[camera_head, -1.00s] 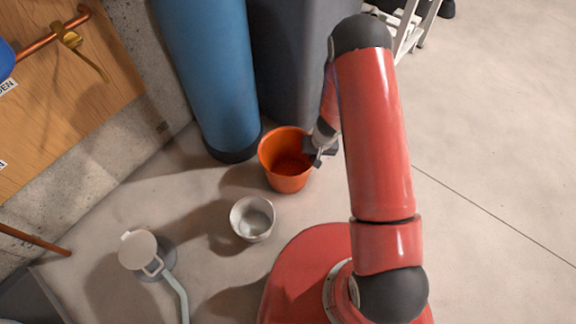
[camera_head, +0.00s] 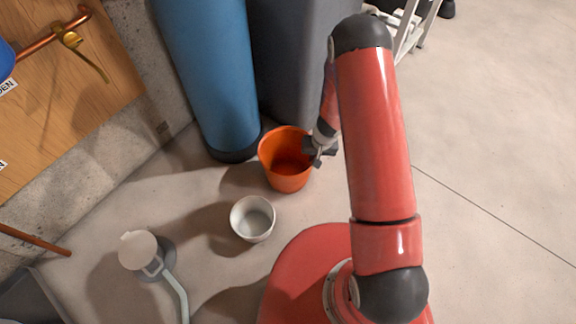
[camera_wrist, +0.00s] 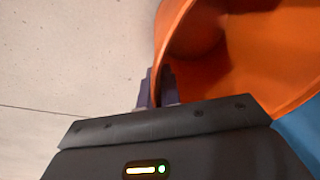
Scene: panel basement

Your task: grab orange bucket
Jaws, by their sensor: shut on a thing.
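The orange bucket (camera_head: 283,172) stands upright on the floor, open at the top, in front of the blue cylinder. My gripper (camera_head: 318,156) is at the right side of its rim. In the wrist view my gripper (camera_wrist: 158,88) has one finger on each side of the wall of the orange bucket (camera_wrist: 215,60), shut on it near the rim. The bucket's inside looks empty where it shows. Its far lower side is hidden.
A blue cylinder (camera_head: 212,75) and a grey container (camera_head: 292,65) stand right behind the bucket. A small white pot (camera_head: 252,220) is in front of it, and a grey-white lidded thing (camera_head: 140,252) is at lower left. A ladder (camera_head: 408,30) stands at the back. The floor at right is clear.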

